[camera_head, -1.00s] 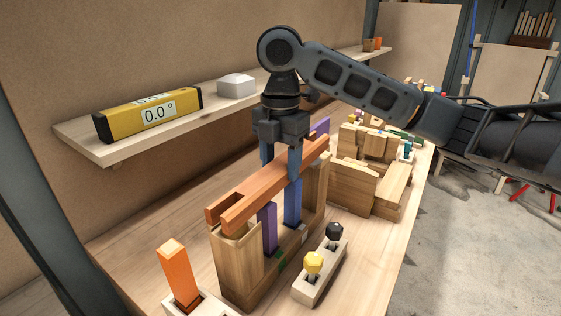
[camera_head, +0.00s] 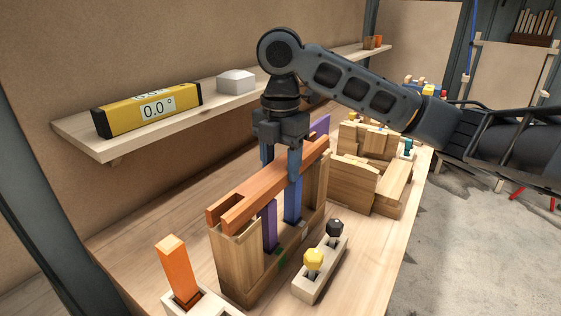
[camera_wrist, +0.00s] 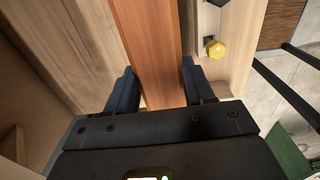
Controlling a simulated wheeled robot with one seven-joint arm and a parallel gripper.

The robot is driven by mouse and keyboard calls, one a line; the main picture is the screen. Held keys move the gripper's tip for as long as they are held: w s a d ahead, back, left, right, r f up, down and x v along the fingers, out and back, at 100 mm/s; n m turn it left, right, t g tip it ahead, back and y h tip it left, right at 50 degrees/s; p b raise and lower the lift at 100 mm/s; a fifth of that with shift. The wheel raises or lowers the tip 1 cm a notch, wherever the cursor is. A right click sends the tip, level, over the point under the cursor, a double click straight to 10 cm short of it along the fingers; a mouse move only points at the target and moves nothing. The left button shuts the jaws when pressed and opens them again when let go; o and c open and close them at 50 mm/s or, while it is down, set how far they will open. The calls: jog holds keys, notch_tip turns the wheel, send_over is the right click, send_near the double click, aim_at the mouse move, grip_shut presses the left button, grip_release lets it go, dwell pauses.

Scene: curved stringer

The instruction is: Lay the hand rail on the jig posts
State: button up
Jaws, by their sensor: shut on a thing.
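The hand rail (camera_head: 262,187) is a long reddish-orange wooden bar with a notch at its near end. It lies lengthwise over the wooden jig (camera_head: 235,262), at the tops of the near and far posts. Whether it touches both post tops is hard to tell. My gripper (camera_head: 281,168) points down and is shut on the rail, one finger on each side, somewhat past its middle. In the wrist view the rail (camera_wrist: 152,50) runs between the two fingers. A purple upright (camera_head: 269,228) and a blue upright (camera_head: 292,204) stand under the rail inside the jig.
An orange block (camera_head: 178,270) stands in a holder at the front left. A pale block with yellow and black knobs (camera_head: 314,262) lies right of the jig. Wooden blocks (camera_head: 368,180) stand behind. A wall shelf (camera_head: 80,130) carries a yellow level (camera_head: 148,110) and a white box (camera_head: 236,82).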

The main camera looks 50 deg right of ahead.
aim_at(280, 164)
jog(key=shift+f+b, duration=0.5)
jog(key=shift+f, duration=0.3)
jog(key=o, duration=1.4)
notch_tip(280, 164, up, 8)
jog(key=shift+f, duration=0.1)
